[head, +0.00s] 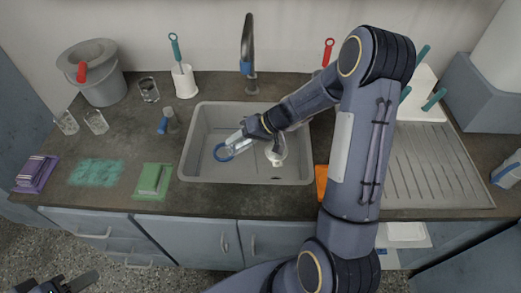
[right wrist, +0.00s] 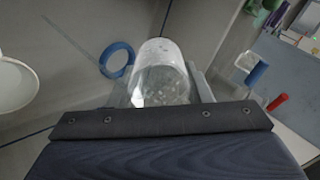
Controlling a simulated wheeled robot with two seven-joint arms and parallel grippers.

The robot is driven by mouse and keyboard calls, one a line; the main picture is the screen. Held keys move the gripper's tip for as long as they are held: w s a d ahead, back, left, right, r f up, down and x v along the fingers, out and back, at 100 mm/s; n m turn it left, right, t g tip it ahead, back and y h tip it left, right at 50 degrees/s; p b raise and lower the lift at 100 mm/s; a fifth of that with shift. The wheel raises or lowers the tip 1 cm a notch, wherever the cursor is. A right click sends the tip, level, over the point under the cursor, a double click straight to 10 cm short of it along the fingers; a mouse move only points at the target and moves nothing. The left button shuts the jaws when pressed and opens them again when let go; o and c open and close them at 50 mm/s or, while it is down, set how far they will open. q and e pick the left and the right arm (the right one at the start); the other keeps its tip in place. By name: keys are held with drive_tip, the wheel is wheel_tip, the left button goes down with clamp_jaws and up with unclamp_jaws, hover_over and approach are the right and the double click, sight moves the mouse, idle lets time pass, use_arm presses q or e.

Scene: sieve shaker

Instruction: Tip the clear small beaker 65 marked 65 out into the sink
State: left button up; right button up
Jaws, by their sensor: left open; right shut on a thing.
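My right gripper (head: 241,139) reaches over the sink (head: 190,150) and is shut on a clear small beaker (right wrist: 160,75). In the right wrist view the beaker sits between the fingers, its rounded end pointing away from the palm. It looks tipped over in the head view, low over the sink. No 65 mark can be read, and I cannot tell whether anything is left inside. My left gripper (head: 72,287) is open and empty at the bottom left, away from the counter.
A white vessel (head: 276,151) is in the sink area, right of the gripper. The tap (head: 248,55) stands behind. A ribbed drainboard (head: 430,165) lies right.

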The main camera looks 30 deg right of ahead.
sight(249, 143)
drive_tip(key=shift+d+r+t+y+b, duration=0.1)
drive_tip(key=shift+r+t+y+b, duration=0.15)
drive_tip(key=shift+y+b, duration=0.3)
drive_tip(key=shift+r+t+y+b, duration=0.1)
drive_tip(key=shift+t+y+b, duration=0.25)
drive_tip(key=shift+y+b, duration=0.15)
idle(0.9)
drive_tip(key=shift+s+d+r+t+y+b, duration=0.15)
drive_tip(key=shift+r+t+y+b, duration=0.3)
drive_tip(key=shift+t+y, duration=0.4)
idle(0.9)
drive_tip(key=shift+f, duration=0.15)
drive_tip(key=shift+s+d+r+t+y+b, duration=0.2)
drive_tip(key=shift+d+y+b, duration=0.2)
drive_tip(key=shift+b, duration=0.8)
drive_tip(key=shift+s+d+r+t+y+b, duration=0.15)
drive_tip(key=shift+d+y+b, duration=0.2)
drive_tip(key=shift+b, duration=0.8)
drive_tip(key=shift+a, duration=0.1)
drive_tip(key=shift+s+r+t+y+b, duration=0.1)
drive_tip(key=shift+r+t+y+b, duration=0.3)
drive_tip(key=shift+r+y+b, duration=0.75)
